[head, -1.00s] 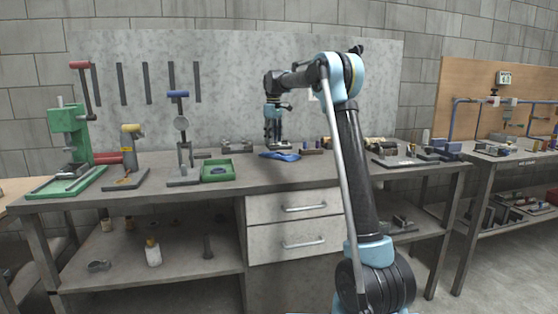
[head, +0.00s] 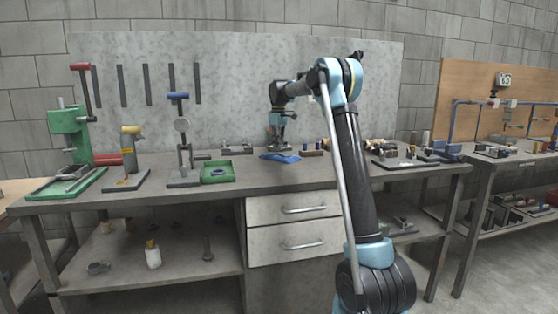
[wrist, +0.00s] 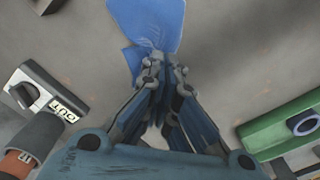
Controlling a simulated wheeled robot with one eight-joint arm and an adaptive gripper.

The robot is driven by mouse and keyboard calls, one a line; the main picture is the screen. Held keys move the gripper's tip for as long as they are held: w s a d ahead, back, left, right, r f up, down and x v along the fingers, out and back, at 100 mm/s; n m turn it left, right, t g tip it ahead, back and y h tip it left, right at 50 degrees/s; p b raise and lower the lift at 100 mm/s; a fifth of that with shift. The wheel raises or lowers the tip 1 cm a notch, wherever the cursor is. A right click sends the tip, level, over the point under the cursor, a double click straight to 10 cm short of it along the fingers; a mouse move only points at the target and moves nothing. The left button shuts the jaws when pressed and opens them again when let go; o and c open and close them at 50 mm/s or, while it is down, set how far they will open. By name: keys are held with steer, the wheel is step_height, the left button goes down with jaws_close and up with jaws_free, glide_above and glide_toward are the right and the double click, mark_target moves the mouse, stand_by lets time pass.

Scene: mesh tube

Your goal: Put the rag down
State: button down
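The blue rag (head: 282,158) is at the back of the bench top, right of the green tray. In the wrist view the rag (wrist: 150,22) spreads out beyond my fingertips and narrows toward them. My gripper (head: 277,149) points down over the rag. In the wrist view its fingertips (wrist: 162,68) are close together, with the near edge of the rag between them. The gripper looks shut on that edge. The rag appears to rest on or just above the bench; any small gap is too small to tell.
The green tray (head: 217,179) and a gauge stand (head: 183,150) are left of the rag. A dark block (head: 312,153) and small parts lie close to its right. The grey wall panel (head: 235,90) rises behind. The bench front (head: 270,181) is clear.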

steer(key=shift+f, duration=0.45)
steer(key=shift+f+p, duration=0.6)
steer(key=shift+f, duration=1.35)
steer(key=shift+r, duration=0.15)
